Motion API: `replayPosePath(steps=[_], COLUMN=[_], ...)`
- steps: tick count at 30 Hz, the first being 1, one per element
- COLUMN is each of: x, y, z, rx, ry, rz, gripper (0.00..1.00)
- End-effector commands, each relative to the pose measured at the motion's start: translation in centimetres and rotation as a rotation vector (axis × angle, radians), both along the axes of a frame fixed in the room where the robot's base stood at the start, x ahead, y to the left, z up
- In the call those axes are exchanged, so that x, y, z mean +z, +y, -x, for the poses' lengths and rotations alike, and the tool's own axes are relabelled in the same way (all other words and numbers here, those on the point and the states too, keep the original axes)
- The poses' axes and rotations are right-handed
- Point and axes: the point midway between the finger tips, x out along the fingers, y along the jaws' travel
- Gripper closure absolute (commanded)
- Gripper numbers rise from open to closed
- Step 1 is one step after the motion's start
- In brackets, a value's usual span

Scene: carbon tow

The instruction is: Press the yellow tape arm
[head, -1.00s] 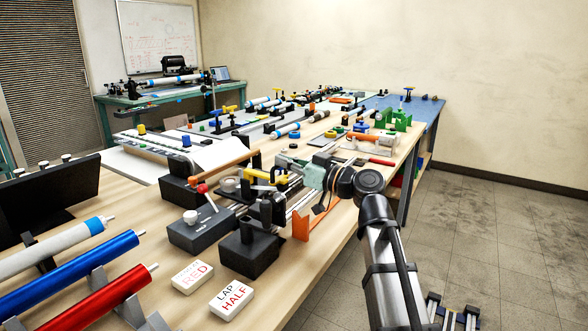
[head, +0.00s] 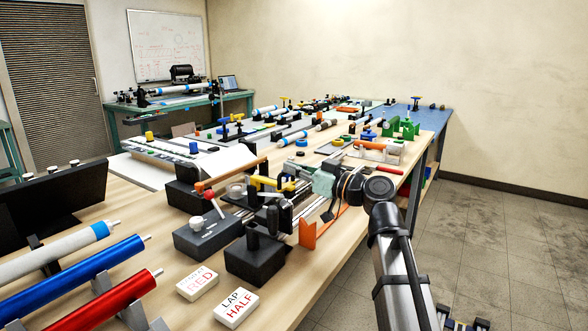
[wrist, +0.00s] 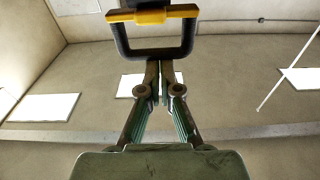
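The yellow tape arm (head: 272,183) is a yellow bar on the black and grey machine at the bench's right side. In the wrist view, a yellow bar (wrist: 152,16) crosses the top of a black U-shaped frame (wrist: 155,52). Whether the tips touch the frame I cannot tell. In the head view, my gripper (head: 308,181) is just right of the yellow arm, and its tips are partly hidden among machine parts.
A control box (head: 207,235) with a red-knobbed lever stands left of the machine. White blocks marked RED (head: 198,283) and HALF (head: 236,306) lie in front. An orange bracket (head: 307,234) stands at the bench edge. Rollers (head: 85,270) fill the left front.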

Motion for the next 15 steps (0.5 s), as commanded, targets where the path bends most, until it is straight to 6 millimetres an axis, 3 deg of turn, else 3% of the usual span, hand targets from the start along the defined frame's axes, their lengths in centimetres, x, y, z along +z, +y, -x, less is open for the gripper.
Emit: replayPosePath(steps=[5, 15], x=[3.8, 2.7], y=[0.4, -5.6], z=[-0.4, 3.3], rx=[0.0, -0.005], ry=[-0.008, -0.007], rz=[-0.013, -0.018], gripper=[1.0, 1.0])
